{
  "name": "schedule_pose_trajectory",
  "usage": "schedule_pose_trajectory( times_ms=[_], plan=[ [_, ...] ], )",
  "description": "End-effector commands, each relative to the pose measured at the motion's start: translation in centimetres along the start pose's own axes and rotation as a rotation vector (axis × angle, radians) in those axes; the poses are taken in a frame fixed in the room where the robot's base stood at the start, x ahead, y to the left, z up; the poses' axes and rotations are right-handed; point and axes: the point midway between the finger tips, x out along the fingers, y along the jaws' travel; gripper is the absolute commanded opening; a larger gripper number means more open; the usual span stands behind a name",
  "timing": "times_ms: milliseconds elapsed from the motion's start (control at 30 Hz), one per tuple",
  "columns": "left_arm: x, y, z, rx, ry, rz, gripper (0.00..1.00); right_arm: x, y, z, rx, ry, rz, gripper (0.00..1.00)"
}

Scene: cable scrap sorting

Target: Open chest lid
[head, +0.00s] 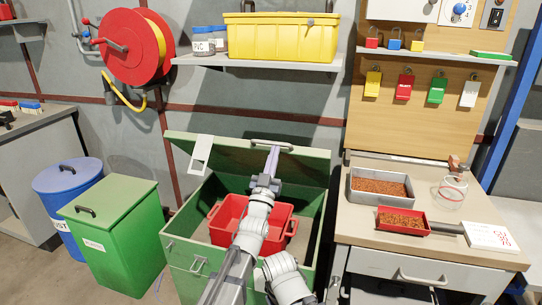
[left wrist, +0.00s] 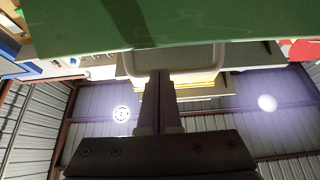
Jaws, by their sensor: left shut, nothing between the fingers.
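The green chest stands open in the head view, its lid (head: 225,152) raised and tilted back behind the opening. A pale metal handle (head: 258,142) sits on the lid's upper edge. It also shows in the left wrist view (left wrist: 205,66), along the green lid (left wrist: 215,28). My left gripper (head: 273,152) is at the handle, fingers shut with nothing between them. In the left wrist view the fingers (left wrist: 160,82) reach up to the handle; whether they touch it I cannot tell. My right gripper is not in view.
A red crate (head: 227,214) sits inside the chest. A green bin (head: 117,225) and blue drum (head: 68,180) stand to the left. A workbench (head: 362,222) with a grey tray (head: 381,201) and red tray (head: 403,232) is close on the right. A shelf (head: 210,62) hangs behind.

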Motion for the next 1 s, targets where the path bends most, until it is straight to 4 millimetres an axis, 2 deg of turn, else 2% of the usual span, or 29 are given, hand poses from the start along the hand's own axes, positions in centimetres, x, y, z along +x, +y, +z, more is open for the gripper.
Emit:
schedule_pose_trajectory(
  times_ms=[33,600,800,1000],
  plan=[
    [2.1,0.0,-1.3,0.000,-0.021,0.000,0.00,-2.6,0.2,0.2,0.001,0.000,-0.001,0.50],
    [14.7,0.0,-2.4,0.000,-0.276,0.002,0.00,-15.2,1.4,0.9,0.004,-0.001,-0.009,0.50],
    [18.8,0.0,-1.9,0.000,-0.358,0.002,0.00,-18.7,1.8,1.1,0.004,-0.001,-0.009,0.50],
    [22.1,-0.1,-1.0,-0.002,-0.393,0.000,0.00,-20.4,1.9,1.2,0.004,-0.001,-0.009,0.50]
  ],
)
